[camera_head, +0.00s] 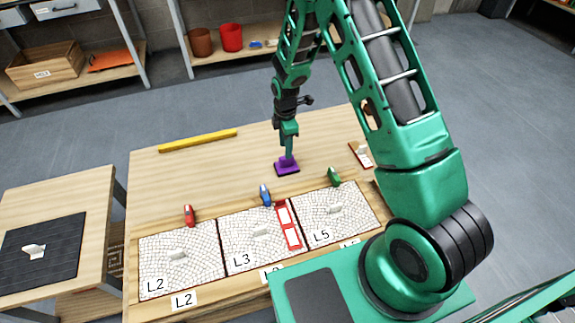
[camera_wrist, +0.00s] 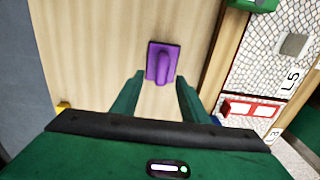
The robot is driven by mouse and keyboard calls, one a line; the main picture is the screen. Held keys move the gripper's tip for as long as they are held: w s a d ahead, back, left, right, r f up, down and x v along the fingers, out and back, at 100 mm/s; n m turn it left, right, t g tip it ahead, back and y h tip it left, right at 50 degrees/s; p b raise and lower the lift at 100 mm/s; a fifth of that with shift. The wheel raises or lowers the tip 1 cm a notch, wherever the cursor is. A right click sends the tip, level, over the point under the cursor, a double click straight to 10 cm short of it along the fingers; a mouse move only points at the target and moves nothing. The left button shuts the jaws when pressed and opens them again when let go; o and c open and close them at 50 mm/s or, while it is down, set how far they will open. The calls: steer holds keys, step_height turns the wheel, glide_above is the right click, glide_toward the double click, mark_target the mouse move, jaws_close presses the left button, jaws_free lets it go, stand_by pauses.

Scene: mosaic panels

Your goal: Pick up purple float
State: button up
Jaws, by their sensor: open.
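The purple float (camera_head: 286,168) lies on the wooden table behind the mosaic panels, its flat plate down and its handle up. My gripper (camera_head: 288,150) is above it, pointing down. In the wrist view the purple float (camera_wrist: 163,62) lies just beyond the tips of my gripper (camera_wrist: 160,78), with its handle roughly in line with the gap between the fingers. The fingers are apart with nothing between them. I cannot tell exactly how high the fingertips are above the handle.
Mosaic panels L2 (camera_head: 160,275), L3 (camera_head: 240,258) and L5 (camera_head: 350,225) line the table's front. Red (camera_head: 189,215), blue (camera_head: 265,195) and green (camera_head: 334,177) tools stand behind them. A yellow bar (camera_head: 198,140) lies at the back left.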

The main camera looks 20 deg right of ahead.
mark_target(286, 163)
steer(key=shift+s+f, duration=0.15)
steer(key=shift+f, duration=3.15)
steer(key=shift+c, duration=0.3)
jaws_close()
